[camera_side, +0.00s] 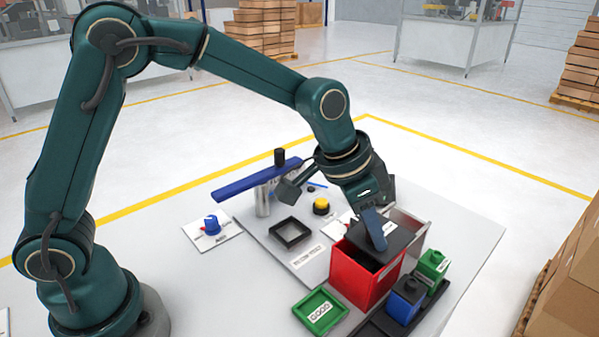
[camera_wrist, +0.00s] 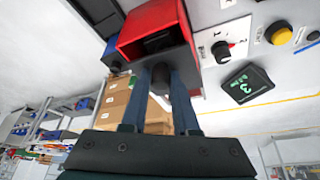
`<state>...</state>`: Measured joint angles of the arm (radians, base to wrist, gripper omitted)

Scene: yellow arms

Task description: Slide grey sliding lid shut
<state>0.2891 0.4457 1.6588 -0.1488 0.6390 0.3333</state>
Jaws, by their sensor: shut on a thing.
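A red box (camera_side: 362,277) stands on the work table at the right, its dark inside partly showing at the top. It also shows in the wrist view (camera_wrist: 143,22). The dark grey sliding lid (camera_side: 399,230) lies across the far part of the box top, leaving the near part uncovered. My gripper (camera_side: 376,240) points down at the lid. In the wrist view its two blue fingers (camera_wrist: 161,85) are closed around a dark knob (camera_wrist: 160,76), which appears to be the lid's handle. The fingers hide part of the lid.
A black rack beside the box holds a blue block (camera_side: 404,302) and a green block (camera_side: 432,265). A green tray (camera_side: 320,311) lies in front of the box. A blue bar (camera_side: 250,180), a yellow button (camera_side: 321,205), a black square frame (camera_side: 290,233) and a blue knob (camera_side: 211,224) stand to the left.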

